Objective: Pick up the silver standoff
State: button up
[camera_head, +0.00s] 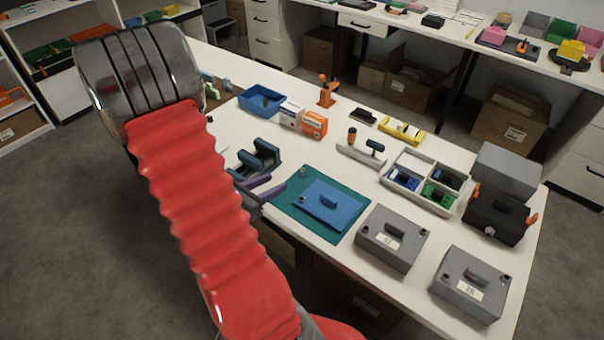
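A small pale, metallic-looking piece (303,172) stands at the far left corner of the green mat (345,225); it may be the silver standoff, but it is too small to be sure.
A divided tray (420,205) with blue and green bins is to the right.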

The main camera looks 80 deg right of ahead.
send_near(302, 170)
jog(key=shift+x, duration=1.7)
jog(key=shift+d, duration=0.1)
jog(key=shift+x, duration=2.5)
jog(key=shift+c, duration=0.2)
grip_shut()
